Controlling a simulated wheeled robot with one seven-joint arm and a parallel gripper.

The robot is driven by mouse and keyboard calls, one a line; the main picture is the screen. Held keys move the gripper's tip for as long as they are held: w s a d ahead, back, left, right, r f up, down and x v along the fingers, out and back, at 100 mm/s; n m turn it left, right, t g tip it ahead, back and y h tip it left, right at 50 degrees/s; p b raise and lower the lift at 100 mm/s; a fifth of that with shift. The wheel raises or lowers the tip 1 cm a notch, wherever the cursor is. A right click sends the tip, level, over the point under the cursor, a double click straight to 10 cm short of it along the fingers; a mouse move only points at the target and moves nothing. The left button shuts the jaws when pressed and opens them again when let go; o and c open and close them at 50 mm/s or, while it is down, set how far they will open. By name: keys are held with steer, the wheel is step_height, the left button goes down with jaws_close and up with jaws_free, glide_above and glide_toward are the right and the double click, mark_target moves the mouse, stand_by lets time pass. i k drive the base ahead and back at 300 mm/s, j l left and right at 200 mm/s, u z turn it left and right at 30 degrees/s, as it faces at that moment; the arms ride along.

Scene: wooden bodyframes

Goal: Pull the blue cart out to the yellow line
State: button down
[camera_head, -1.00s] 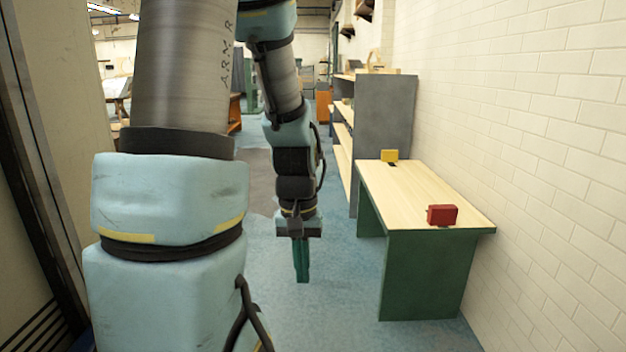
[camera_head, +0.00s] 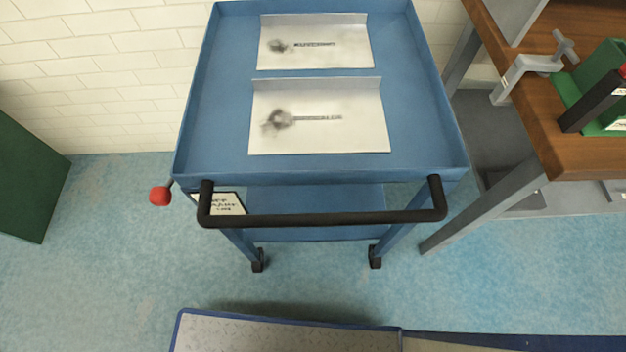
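The blue cart (camera_head: 420,130) stands against the white brick wall, its black handle bar (camera_head: 325,217) facing me. Two pale metal sheets lie in its top tray, a far one (camera_head: 340,58) and a near one (camera_head: 350,140), each with a dark smudge. A lever with a red knob (camera_head: 160,196) sticks out at the cart's left front corner. A small white label hangs below the tray, partly behind the handle. Two dark casters show on the floor. No yellow line shows in this view. My gripper and arm are out of view.
A wooden workbench (camera_head: 575,150) with grey legs, a clamp (camera_head: 540,65) and a green tool (camera_head: 595,85) stands close on the right. A green panel (camera_head: 28,180) is at the left. A blue-edged grey surface (camera_head: 290,335) lies at the bottom. Blue floor between is clear.

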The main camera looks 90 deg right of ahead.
mark_target(316, 197)
steer(key=z, duration=2)
steer(key=k+j+z, duration=0.1)
steer(key=z, duration=0.35)
steer(key=k+j+z, duration=0.1)
steer(key=z, duration=0.3)
steer(key=k+j+z, duration=0.15)
steer(key=z, duration=0.3)
steer(key=j, duration=0.1)
